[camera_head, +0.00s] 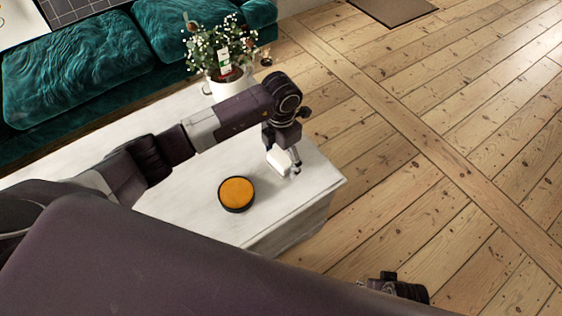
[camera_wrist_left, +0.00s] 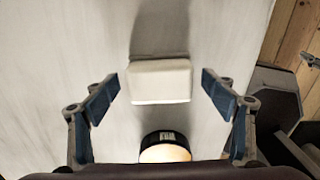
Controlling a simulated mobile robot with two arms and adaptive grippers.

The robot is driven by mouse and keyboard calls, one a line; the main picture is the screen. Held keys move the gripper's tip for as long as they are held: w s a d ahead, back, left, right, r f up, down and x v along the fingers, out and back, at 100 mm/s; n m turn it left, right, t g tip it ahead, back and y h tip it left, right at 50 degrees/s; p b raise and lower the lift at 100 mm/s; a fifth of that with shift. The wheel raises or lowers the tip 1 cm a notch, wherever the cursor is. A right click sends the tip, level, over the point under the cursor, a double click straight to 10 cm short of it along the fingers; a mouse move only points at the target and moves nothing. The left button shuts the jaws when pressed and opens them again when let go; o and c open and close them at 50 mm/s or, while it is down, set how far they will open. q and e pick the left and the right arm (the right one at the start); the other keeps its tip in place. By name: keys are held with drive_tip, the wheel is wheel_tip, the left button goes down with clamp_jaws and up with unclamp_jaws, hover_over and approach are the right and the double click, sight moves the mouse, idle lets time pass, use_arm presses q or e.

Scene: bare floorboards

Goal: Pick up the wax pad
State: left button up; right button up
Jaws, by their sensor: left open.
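A round black disc with an orange top (camera_head: 236,194), which looks like the wax pad, lies flat on the white table (camera_head: 180,215). Its black side and pale top (camera_wrist_left: 165,148) show at the bottom of the left wrist view, partly cut off by my gripper body. My left gripper (camera_head: 288,163) is over the table, right of and behind the disc. In the left wrist view its blue-padded fingers (camera_wrist_left: 160,92) are open, apart on either side of a plain off-white block (camera_wrist_left: 160,83). No finger touches the block or the disc.
A white pot with a flowering plant (camera_head: 228,80) stands at the table's far end. A green sofa (camera_head: 80,65) is behind it. The table's right edge is close to my left gripper. Open floorboards (camera_head: 430,170) lie to the right. A dark part of my right arm shows at the bottom.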

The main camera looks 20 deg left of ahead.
sight(281, 158)
use_arm(q)
drive_tip(key=c, duration=1.3)
drive_tip(key=shift+r, duration=0.2)
drive_tip(key=shift+r, duration=0.25)
wheel_tip(281, 158, up, 19)
drive_tip(key=p, duration=0.2)
drive_tip(key=shift+r, duration=0.15)
use_arm(e)
drive_tip(key=s+f, duration=0.4)
drive_tip(key=f, duration=0.3)
drive_tip(key=shift+d+f, duration=0.25)
use_arm(q)
drive_tip(key=o, duration=0.5)
drive_tip(key=c, duration=0.3)
drive_tip(key=shift+c, duration=0.2)
